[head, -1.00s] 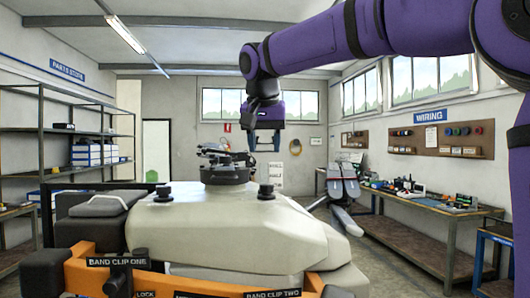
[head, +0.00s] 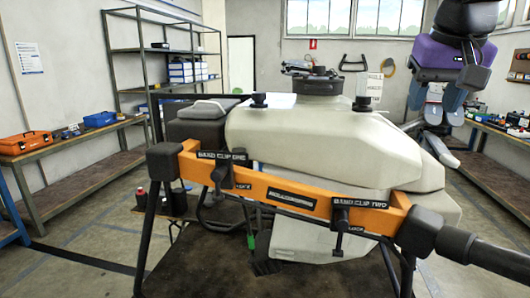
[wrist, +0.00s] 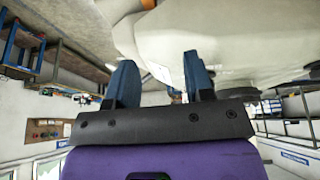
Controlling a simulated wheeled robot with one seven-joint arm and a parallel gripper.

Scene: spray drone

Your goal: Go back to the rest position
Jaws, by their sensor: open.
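The spray drone's pale tank body (head: 310,135) stands in the middle of the head view, with an orange front bar (head: 275,190) carrying black clips. My purple gripper (head: 437,97) is at the upper right of the head view, its blue fingers pointing down, to the right of the tank. Parts behind the fingers make their tips hard to separate there. In the wrist view, which looks upside down, the two blue fingers (wrist: 162,80) stand well apart with nothing held between them. The pale tank (wrist: 240,35) shows beyond them, apart from the fingers as far as I can tell.
A bench with an orange toolbox (head: 26,142) and a blue box (head: 101,119) runs along the left. Shelving (head: 165,60) stands behind it. A workbench (head: 505,150) is at the right. A black post (head: 160,220) supports the orange bar. Floor is clear at lower left.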

